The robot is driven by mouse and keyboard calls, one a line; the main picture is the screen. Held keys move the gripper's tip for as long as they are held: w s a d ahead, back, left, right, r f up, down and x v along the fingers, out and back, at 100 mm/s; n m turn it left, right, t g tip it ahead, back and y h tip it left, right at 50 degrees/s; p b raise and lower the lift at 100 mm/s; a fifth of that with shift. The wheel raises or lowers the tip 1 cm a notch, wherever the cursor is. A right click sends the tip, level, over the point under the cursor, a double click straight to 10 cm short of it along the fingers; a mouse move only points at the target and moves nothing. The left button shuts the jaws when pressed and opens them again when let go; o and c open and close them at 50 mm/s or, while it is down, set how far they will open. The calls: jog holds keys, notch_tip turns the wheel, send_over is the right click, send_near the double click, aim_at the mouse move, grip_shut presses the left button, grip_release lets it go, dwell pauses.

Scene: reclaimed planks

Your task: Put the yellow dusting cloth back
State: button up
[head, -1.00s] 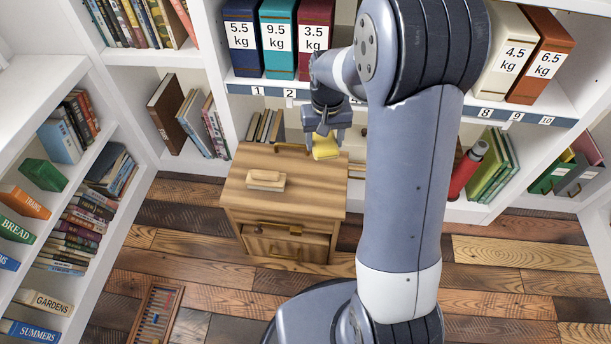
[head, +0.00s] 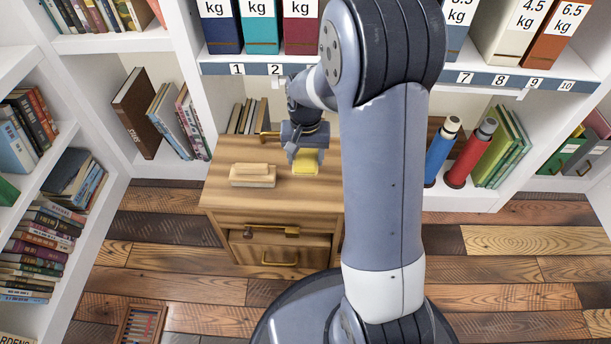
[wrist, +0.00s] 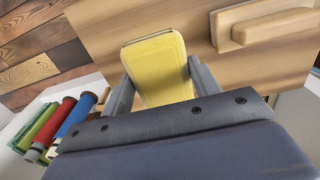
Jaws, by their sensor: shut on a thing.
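The yellow dusting cloth (head: 305,168) is a folded pad at the top of the small wooden cabinet (head: 225,192). My gripper (head: 306,158) is shut on it from above. In the wrist view the cloth (wrist: 158,62) sits between the two fingers of my gripper (wrist: 162,82), with its far end sticking out past them. It is over or on the wooden top; I cannot tell whether it touches. A pale wooden block with a raised grip (head: 252,175) lies on the cabinet to the left, apart from the cloth.
White shelves with books stand at left and behind. A blue flask (head: 440,152) and a red flask (head: 471,153) stand on the right shelf. A bead frame (head: 141,325) lies on the plank floor. My arm hides the cabinet's right side.

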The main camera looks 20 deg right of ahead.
aim_at(306, 179)
notch_tip(306, 179, down, 6)
jog(key=shift+f+b, duration=0.1)
jog(key=shift+b, duration=1)
jog(key=shift+f, duration=0.2)
jog(key=o, duration=1.2)
jog(key=shift+r, duration=0.1)
notch_tip(306, 179, up, 12)
jog(key=p, duration=0.4)
jog(key=shift+r+p, duration=0.15)
jog(key=shift+p, duration=0.2)
